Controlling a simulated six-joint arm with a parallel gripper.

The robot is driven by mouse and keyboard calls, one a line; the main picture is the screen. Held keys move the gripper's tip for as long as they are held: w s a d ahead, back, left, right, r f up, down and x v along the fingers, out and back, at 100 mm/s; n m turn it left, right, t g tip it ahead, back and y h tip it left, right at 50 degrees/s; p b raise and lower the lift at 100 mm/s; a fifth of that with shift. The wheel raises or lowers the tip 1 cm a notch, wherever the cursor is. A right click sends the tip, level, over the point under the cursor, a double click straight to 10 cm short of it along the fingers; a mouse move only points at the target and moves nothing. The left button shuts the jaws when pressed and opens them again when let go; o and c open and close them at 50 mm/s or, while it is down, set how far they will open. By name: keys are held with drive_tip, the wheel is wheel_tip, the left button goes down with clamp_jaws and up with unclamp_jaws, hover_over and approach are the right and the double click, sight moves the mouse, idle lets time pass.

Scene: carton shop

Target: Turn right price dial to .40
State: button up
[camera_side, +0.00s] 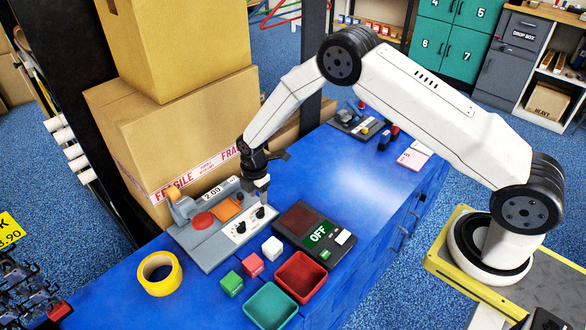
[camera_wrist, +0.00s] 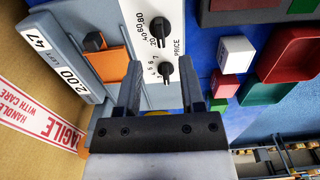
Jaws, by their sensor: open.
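The grey price machine (camera_side: 205,245) stands on the blue bench, with a white dial panel (camera_side: 233,234). The right price dial (camera_side: 260,212) is a black knob; in the wrist view it is the upper knob (camera_wrist: 159,29), beside the marks 20, 40, 60 and 80. Its pointer setting is too small to read surely. The left dial (camera_side: 240,228) is the lower knob in the wrist view (camera_wrist: 166,69). My gripper (camera_side: 262,188) is open and empty, pointing down over the right end of the panel, apparently above the knobs. In the wrist view its fingers (camera_wrist: 163,72) flank the lower knob.
White, pink and green cubes (camera_side: 231,284) and red and teal trays (camera_side: 270,306) lie in front, with yellow tape (camera_side: 159,274). Cartons (camera_side: 185,140) rise close behind.

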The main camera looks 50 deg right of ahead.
sight(259, 209)
drive_tip(key=shift+f, duration=2.85)
clamp_jaws()
